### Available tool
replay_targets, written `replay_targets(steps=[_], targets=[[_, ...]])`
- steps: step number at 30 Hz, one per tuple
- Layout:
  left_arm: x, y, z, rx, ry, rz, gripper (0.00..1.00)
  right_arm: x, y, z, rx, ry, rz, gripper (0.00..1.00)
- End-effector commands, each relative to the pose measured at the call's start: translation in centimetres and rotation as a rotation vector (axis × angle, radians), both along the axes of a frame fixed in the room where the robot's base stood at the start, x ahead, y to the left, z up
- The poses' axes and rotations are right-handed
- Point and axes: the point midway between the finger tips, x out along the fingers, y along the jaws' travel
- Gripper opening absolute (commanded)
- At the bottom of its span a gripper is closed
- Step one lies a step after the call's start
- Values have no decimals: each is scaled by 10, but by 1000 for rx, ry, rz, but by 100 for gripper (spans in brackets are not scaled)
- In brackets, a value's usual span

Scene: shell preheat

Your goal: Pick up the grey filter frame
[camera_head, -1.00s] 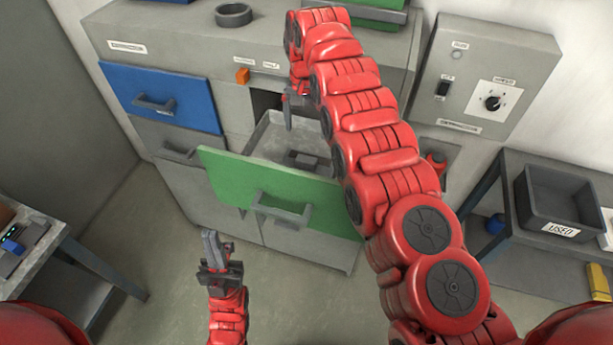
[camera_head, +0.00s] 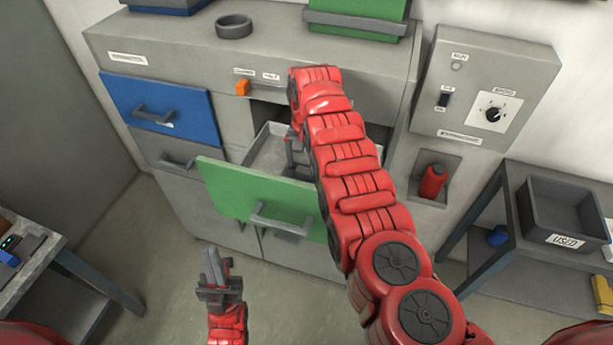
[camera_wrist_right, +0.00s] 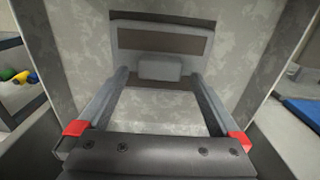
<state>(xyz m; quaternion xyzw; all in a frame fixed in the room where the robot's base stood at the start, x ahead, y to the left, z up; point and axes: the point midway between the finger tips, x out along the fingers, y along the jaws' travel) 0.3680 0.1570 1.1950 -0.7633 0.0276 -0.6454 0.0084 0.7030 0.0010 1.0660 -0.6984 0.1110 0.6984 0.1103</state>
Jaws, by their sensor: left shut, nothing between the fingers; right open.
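The grey filter frame (camera_wrist_right: 160,22) lies flat on the floor of the open green-fronted drawer (camera_head: 262,192). In the right wrist view it shows dark panels and a raised grey grip block in its middle. My right gripper (camera_wrist_right: 160,76) is open and points down at the frame, its fingers to either side of the grip block. I cannot tell whether they touch it. In the head view my right gripper (camera_head: 294,155) is inside the drawer and the arm hides the frame. My left gripper (camera_head: 214,266) is shut and empty, in front of the cabinet, below the drawer.
The cabinet top overhangs the back of the drawer. A closed blue drawer (camera_head: 160,108) is to the left. A dark ring (camera_head: 234,26) and a green-and-grey box (camera_head: 358,18) stand on top. A red cylinder (camera_head: 432,181) sits in a niche. A USED bin (camera_head: 562,212) stands right.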

Motion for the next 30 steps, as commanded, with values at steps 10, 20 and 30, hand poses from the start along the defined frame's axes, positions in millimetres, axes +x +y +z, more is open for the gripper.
replay_targets(steps=[10, 20, 30], targets=[[0, 0, 7, 0, 0, 0, 0, 0, 0, -20, 1, -1, 1, 100], [0, 0, 7, 0, 0, 0, 0, 0, 0, -20, 1, 0, 0, 42], [0, 0, 7, 0, 0, 0, 0, 0, 0, -20, 0, 0, 0, 0]])
